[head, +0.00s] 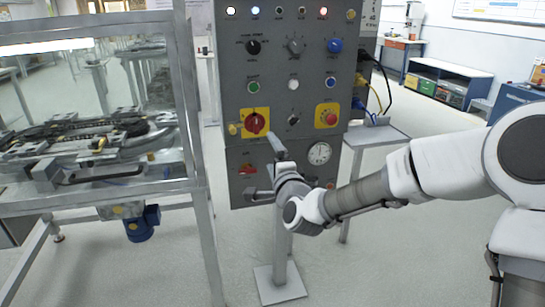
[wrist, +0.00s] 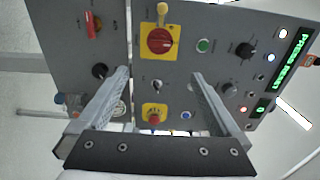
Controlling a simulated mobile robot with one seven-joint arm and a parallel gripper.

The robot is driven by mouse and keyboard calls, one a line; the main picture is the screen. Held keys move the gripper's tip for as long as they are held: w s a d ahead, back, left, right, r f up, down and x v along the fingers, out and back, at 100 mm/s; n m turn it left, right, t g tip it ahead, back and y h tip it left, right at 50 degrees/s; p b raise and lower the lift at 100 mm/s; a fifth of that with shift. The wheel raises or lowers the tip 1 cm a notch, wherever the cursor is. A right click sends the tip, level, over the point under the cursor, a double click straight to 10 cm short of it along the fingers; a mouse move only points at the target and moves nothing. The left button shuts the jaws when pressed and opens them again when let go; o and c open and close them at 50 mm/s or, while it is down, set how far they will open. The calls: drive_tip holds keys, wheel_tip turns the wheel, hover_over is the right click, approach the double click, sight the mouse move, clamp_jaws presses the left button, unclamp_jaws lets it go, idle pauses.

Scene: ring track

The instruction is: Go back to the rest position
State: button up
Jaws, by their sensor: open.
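My gripper (head: 277,148) is in front of the grey control panel (head: 225,75), near its red rotary switch on a yellow plate (head: 256,122). In the wrist view my gripper (wrist: 162,76) is open, with two grey fingers spread apart and nothing between them. The red switch (wrist: 160,41) shows beyond the fingertips, apart from them. A red push button on a yellow plate (wrist: 154,115) shows between the fingers. My white arm reaches in from the right in the head view.
A glass-walled ring track (head: 85,140) in a metal frame stands at the left, beside the panel. A small grey side table (head: 375,134) is right of the panel. The panel stands on a post with a base plate (head: 280,284). Open floor (head: 400,255) lies at the right.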

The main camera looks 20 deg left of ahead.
idle(0.3)
drive_tip(key=s+d+r+n+g+h+p, duration=0.35)
drive_tip(key=s+d+p, duration=0.25)
drive_tip(key=d, duration=0.5)
drive_tip(key=s+d+r+n+g+h+p, duration=0.3)
drive_tip(key=s+d+r+g+h+p, duration=0.15)
drive_tip(key=d, duration=0.65)
drive_tip(key=s+d+f+n+g+h+b, duration=0.1)
drive_tip(key=s+d+f+n+b, duration=0.2)
drive_tip(key=s+d+f+b, duration=0.5)
drive_tip(key=s+d+f+n+h+b, duration=0.1)
drive_tip(key=s+d+n+b, duration=0.15)
drive_tip(key=s, duration=1.05)
wheel_tip(320, 180, up, 20)
drive_tip(key=p, duration=1.9)
drive_tip(key=shift+d+g, duration=0.3)
drive_tip(key=shift+d, duration=0.15)
